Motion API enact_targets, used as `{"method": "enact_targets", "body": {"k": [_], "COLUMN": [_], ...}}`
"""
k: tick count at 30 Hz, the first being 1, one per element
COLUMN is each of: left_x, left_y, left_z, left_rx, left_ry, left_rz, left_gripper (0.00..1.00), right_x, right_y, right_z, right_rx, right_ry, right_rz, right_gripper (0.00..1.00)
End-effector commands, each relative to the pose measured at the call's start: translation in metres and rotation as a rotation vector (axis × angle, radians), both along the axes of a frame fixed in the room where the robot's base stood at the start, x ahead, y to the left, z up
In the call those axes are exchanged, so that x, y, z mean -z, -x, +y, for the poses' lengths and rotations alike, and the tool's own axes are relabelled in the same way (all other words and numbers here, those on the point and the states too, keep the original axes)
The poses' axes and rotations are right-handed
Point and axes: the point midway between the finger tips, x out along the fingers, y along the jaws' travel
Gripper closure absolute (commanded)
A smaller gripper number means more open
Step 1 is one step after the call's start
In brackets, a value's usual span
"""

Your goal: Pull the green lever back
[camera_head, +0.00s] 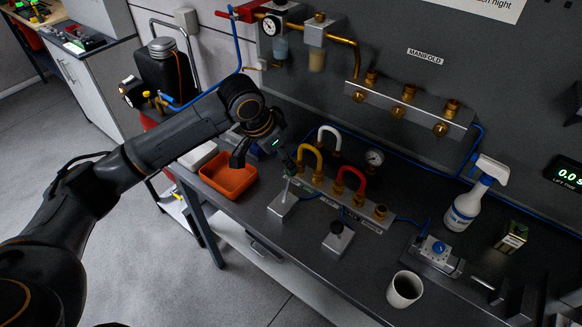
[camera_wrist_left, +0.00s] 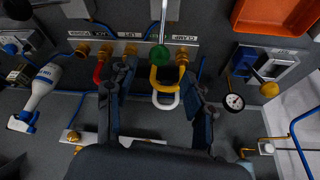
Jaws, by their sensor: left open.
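The green lever has a round green knob (camera_wrist_left: 160,53) on a thin metal rod, seen in the left wrist view. In the head view its rod rises from a small metal block (camera_head: 283,206) on the bench, and the knob is hard to make out beside my gripper. My left gripper (camera_wrist_left: 160,76) is open and empty, its two fingers spread apart. The knob shows in line with the gap, just beyond the fingertips; I cannot tell its exact depth. In the head view my left gripper (camera_head: 266,160) is above the bench, next to the lever. My right gripper is not in view.
A black-knobbed lever (camera_head: 337,237) stands to the right, and a yellow-knobbed one (camera_wrist_left: 270,89) shows in the wrist view. Yellow (camera_head: 311,158), white and red (camera_head: 352,183) hoses loop behind the green lever. An orange tray (camera_head: 228,178) is left; a white mug (camera_head: 404,290) is front right.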

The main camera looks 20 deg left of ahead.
Motion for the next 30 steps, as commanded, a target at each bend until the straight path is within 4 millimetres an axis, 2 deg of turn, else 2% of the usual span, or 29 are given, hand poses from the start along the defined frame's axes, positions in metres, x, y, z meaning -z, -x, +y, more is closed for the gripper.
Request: {"method": "enact_targets", "body": {"k": [6, 12, 24, 30], "left_x": [0.040, 0.063, 0.071, 0.071], "left_y": [-0.014, -0.022, -0.025, -0.025], "left_z": [-0.010, -0.015, -0.016, -0.016], "left_rx": [0.000, 0.000, 0.001, 0.001], "left_ry": [0.001, 0.000, 0.000, 0.000], "left_rz": [0.002, 0.001, -0.002, -0.002], "left_gripper": [0.47, 0.47, 0.47, 0.88], "right_x": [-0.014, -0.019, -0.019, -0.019], "right_y": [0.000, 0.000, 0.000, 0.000], "right_z": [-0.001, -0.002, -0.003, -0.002], "right_rx": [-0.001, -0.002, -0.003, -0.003], "right_ry": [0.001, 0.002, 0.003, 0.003], "right_rz": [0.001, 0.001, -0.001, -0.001], "right_gripper": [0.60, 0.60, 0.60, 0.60]}}
